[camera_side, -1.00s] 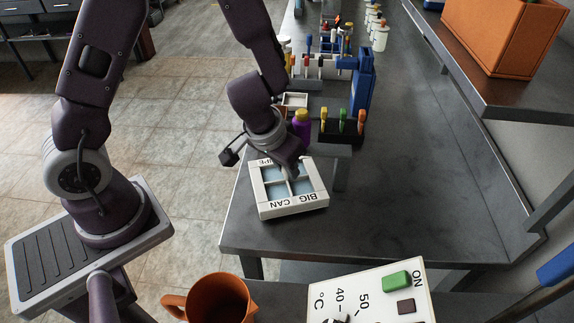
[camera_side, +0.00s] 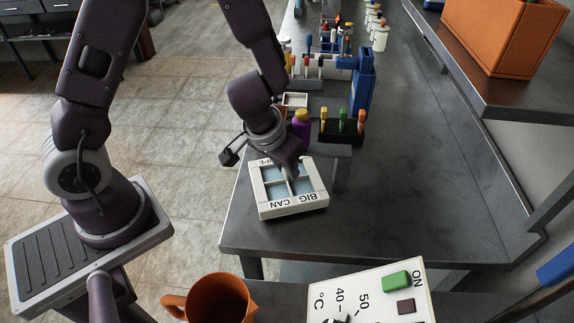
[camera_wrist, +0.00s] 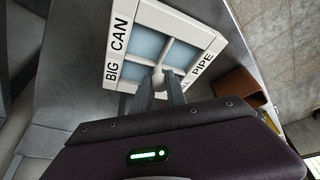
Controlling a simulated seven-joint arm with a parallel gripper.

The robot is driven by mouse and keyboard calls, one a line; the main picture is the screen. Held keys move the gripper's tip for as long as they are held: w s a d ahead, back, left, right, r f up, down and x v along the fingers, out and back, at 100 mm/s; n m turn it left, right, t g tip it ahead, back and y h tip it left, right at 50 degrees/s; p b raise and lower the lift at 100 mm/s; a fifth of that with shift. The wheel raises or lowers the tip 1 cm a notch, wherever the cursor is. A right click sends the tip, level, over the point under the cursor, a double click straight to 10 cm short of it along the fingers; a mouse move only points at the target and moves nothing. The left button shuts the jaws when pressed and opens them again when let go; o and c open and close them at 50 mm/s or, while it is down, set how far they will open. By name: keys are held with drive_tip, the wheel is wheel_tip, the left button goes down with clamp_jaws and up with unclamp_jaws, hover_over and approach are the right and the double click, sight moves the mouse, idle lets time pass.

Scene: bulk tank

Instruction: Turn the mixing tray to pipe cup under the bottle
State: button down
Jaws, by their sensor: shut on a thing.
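The mixing tray (camera_side: 262,211) is a white square frame with pale blue compartments, lying on the dark bench; it also shows in the wrist view (camera_wrist: 122,82). Its "BIG CAN" label faces the side camera, and a label ending in "PIPE" is on another side, partly hidden by my gripper. My gripper (camera_wrist: 160,88) is shut on a small pale knob (camera_wrist: 158,76) at the tray's edge on the "PIPE" side. In the side view, my gripper (camera_side: 297,174) reaches down to the tray's far part. A purple bottle (camera_side: 302,127) with a yellow cap stands just behind the tray.
A black rack (camera_side: 334,137) with coloured-top vials stands behind the tray, beside a blue stand (camera_side: 362,82). An orange mug (camera_side: 217,299) and a white control panel (camera_side: 375,295) are in front. The bench right of the tray is clear.

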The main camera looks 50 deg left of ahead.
drive_tip(key=shift+m, duration=0.3)
drive_tip(key=shift+m+h, duration=0.55)
drive_tip(key=shift+m, duration=0.8)
drive_tip(key=shift+m+h, duration=0.55)
drive_tip(key=shift+m, duration=0.8)
drive_tip(key=shift+d, duration=0.1)
drive_tip(key=c, duration=1.3)
unclamp_jaws()
drive_tip(key=shift+c, duration=0.2)
